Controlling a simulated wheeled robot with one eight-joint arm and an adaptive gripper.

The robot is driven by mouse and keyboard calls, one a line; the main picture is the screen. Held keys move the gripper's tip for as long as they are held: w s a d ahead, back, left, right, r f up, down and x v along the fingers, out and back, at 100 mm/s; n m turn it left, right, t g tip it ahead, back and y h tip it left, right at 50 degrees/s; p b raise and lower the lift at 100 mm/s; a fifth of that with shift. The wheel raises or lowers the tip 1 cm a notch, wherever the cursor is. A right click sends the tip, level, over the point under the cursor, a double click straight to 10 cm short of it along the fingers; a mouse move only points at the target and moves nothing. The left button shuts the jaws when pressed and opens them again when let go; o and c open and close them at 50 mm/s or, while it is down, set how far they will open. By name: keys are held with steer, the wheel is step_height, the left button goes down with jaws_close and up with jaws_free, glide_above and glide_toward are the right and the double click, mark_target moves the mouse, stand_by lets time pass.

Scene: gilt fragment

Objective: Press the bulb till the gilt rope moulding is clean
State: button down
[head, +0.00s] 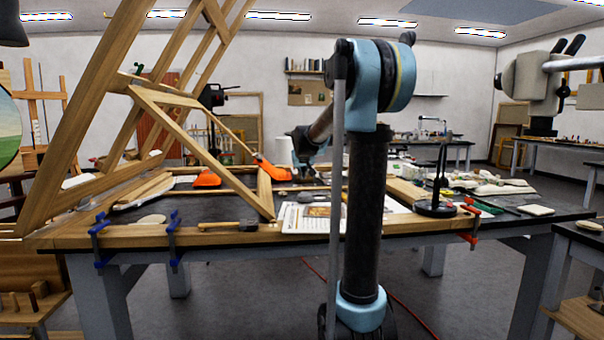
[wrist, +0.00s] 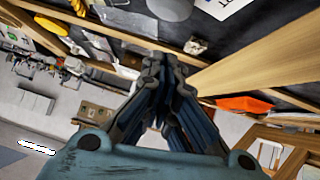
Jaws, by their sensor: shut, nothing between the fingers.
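My gripper (wrist: 163,58) is shut and empty in the wrist view, its dark fingers together above the dark worktop. In the head view my arm reaches over the bench, and I cannot make out its fingertips. A small pale, tan lump (wrist: 195,46) lies just beyond the fingertips; I cannot tell whether it is the gilt rope moulding. A rounded grey object (wrist: 170,8) is at the top edge of the wrist view; I cannot tell whether it is the bulb. No bulb or gilt moulding can be identified for sure in the head view.
A wooden easel frame (head: 130,100) leans over the bench's left side. Orange pieces (head: 207,178) lie on the worktop; one shows in the wrist view (wrist: 245,104). A brush (head: 228,226), printed sheet (head: 305,218) and black stand (head: 436,208) are along the front. Blue clamps (head: 98,238) grip the edge.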

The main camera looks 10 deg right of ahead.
mark_target(303, 194)
steer(key=x, duration=0.4)
steer(key=shift+w+f, duration=0.25)
steer(key=shift+w, duration=0.05)
step_height(303, 194, down, 2)
steer(key=shift+w+d+f, duration=0.1)
steer(key=shift+d, duration=0.1)
steer(key=shift+w+d+f, duration=0.1)
steer(key=shift+f, duration=0.8)
